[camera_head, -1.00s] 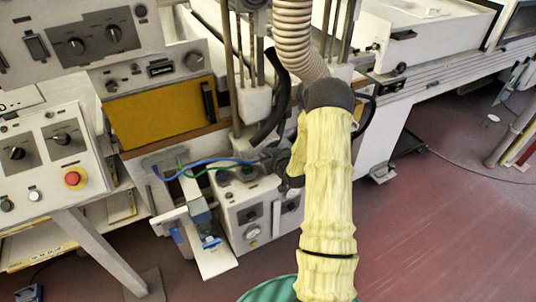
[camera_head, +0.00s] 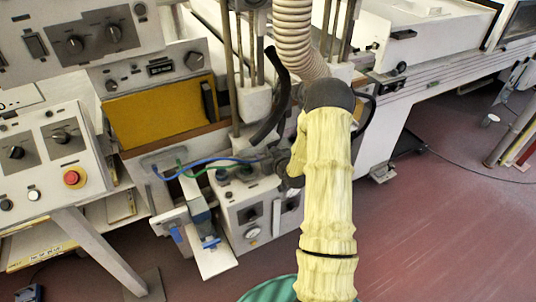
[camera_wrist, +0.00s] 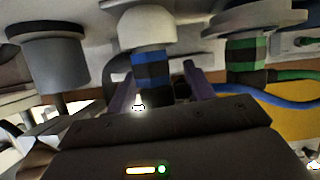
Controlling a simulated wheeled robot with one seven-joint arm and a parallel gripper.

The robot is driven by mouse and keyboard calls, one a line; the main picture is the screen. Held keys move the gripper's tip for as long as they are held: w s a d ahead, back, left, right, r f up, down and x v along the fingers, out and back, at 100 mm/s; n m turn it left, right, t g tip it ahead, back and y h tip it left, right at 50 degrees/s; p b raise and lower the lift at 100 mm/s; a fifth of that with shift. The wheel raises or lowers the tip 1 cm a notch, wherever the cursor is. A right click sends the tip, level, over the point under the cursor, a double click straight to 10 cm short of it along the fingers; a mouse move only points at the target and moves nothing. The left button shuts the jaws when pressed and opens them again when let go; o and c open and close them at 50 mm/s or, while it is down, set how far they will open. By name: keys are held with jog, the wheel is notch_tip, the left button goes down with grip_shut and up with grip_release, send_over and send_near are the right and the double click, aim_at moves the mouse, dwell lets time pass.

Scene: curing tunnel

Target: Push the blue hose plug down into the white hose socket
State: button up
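In the wrist view the blue hose plug (camera_wrist: 152,72), banded blue and black, stands between the two fingers of my gripper (camera_wrist: 158,76). The fingers lie close on both sides of it and appear shut on it. The plug's far end meets the rounded white hose socket (camera_wrist: 147,29); how deep it sits there I cannot tell. The blue hose (camera_wrist: 285,98) runs off to the right. In the head view the blue hose (camera_head: 205,160) arches toward my gripper, which is mostly hidden behind my yellow-sleeved arm.
A green-banded plug (camera_wrist: 245,55) with a green hose stands right of the blue plug. A grey cylindrical fitting (camera_wrist: 48,52) is on the left. In the head view a yellow panel (camera_head: 158,112) and a control box with a red button (camera_head: 72,178) stand left.

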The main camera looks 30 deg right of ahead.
jog(key=shift+s, duration=0.1)
jog(key=b+v, duration=0.1)
jog(key=v, duration=1.6)
jog(key=shift+b, duration=0.35)
jog(key=shift+s, duration=0.1)
jog(key=s+a+r+g+p, duration=0.2)
jog(key=s+a+r+g, duration=0.3)
jog(key=a, duration=0.4)
jog(key=s+a+r+g+p, duration=0.3)
jog(key=s+a+r+g, duration=0.2)
jog(key=a, duration=0.3)
jog(key=shift+s+a+r+m+g, duration=0.4)
jog(key=shift+s+r, duration=0.35)
jog(key=shift+s, duration=0.05)
